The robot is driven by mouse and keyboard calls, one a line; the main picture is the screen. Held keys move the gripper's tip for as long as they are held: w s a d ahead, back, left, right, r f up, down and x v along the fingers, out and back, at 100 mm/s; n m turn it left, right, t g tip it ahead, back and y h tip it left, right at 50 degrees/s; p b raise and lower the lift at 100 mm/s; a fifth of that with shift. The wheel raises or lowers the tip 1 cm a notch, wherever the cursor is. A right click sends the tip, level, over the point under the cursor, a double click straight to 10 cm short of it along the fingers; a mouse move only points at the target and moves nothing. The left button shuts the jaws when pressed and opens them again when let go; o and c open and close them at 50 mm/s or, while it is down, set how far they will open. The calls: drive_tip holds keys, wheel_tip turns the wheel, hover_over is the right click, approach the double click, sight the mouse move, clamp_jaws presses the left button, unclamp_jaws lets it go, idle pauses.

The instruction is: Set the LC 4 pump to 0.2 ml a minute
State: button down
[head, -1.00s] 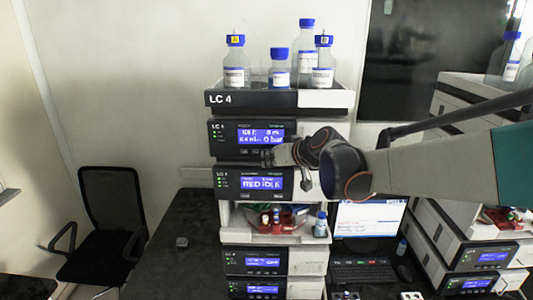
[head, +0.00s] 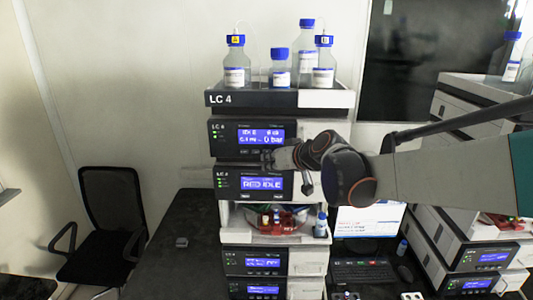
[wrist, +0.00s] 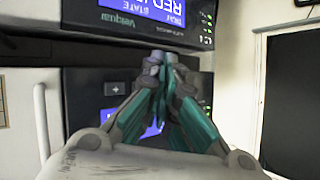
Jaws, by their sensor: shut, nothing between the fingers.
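The LC 4 stack (head: 225,99) stands on the dark bench. Its pump module (head: 222,143) is the upper unit with a lit blue display (head: 261,135). The small display text looks like a flow value and "0 bar"; I cannot read the digits surely. My gripper (head: 268,157) is shut and empty, its tips at the pump's lower front edge by the button row. Contact cannot be told.
Below the pump is a unit reading "RED IDLE" (head: 261,183). Bottles (head: 280,70) stand in the tray on top. A second stack (head: 465,255) and a monitor (head: 368,217) are at the right. A chair (head: 105,215) is at the left.

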drive_tip(key=shift+s+a, duration=0.1)
drive_tip(key=shift+s, duration=2.45)
drive_tip(key=s+p, duration=0.2)
drive_tip(key=s, duration=0.1)
drive_tip(key=shift+s+p, duration=0.3)
drive_tip(key=shift+p, duration=0.1)
drive_tip(key=shift+w, duration=0.15)
drive_tip(key=w, duration=0.8)
drive_tip(key=shift+w+b, duration=0.25)
drive_tip(key=shift+b, duration=0.2)
idle(1.0)
